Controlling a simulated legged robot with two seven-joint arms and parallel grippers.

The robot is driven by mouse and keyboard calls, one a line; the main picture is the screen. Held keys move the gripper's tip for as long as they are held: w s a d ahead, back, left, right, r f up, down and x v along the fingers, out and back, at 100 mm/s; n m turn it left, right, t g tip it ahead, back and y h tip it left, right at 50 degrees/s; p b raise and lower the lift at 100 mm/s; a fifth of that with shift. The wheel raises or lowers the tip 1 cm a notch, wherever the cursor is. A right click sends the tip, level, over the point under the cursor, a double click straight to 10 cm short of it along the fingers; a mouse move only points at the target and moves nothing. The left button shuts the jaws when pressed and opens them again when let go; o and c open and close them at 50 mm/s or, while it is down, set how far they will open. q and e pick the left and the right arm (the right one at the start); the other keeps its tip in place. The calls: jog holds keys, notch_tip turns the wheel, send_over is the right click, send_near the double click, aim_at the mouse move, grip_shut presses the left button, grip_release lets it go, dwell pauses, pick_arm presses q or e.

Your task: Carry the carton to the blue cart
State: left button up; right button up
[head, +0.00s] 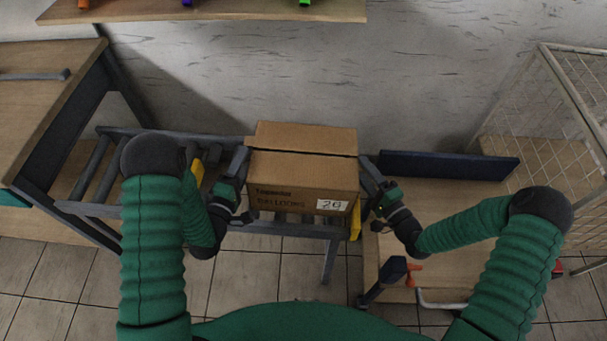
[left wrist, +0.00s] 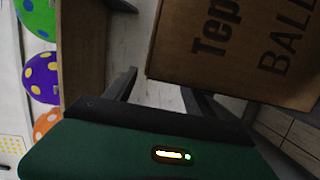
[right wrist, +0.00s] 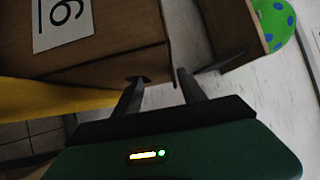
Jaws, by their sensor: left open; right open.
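My right gripper (head: 371,176) is at the right side, open. In the right wrist view one finger overlaps the carton's (right wrist: 100,40) edge near a dark hand hole; I cannot tell if it touches. In the left wrist view the carton (left wrist: 235,50) is beside the open fingers. A cart with a wooden deck (head: 440,208) and a dark blue panel (head: 450,166) stands right of the conveyor.
A wooden table (head: 45,85) stands at the left. A shelf (head: 215,12) with coloured items is on the back wall. A wire mesh cage (head: 560,110) stands at the right. An orange-handled item (head: 413,274) is near the cart's front. The cart deck looks mostly clear.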

aim_at(357, 163)
jog(key=shift+x, duration=1.8)
pick_arm(q)
jog(key=x, duration=0.3)
jog(key=shift+w, duration=0.25)
jog(key=c, duration=1)
pick_arm(e)
jog(key=shift+s, duration=0.1)
jog(key=c, duration=1)
pick_arm(q)
jog(key=shift+r, duration=0.1)
grip_shut()
pick_arm(e)
grip_shut()
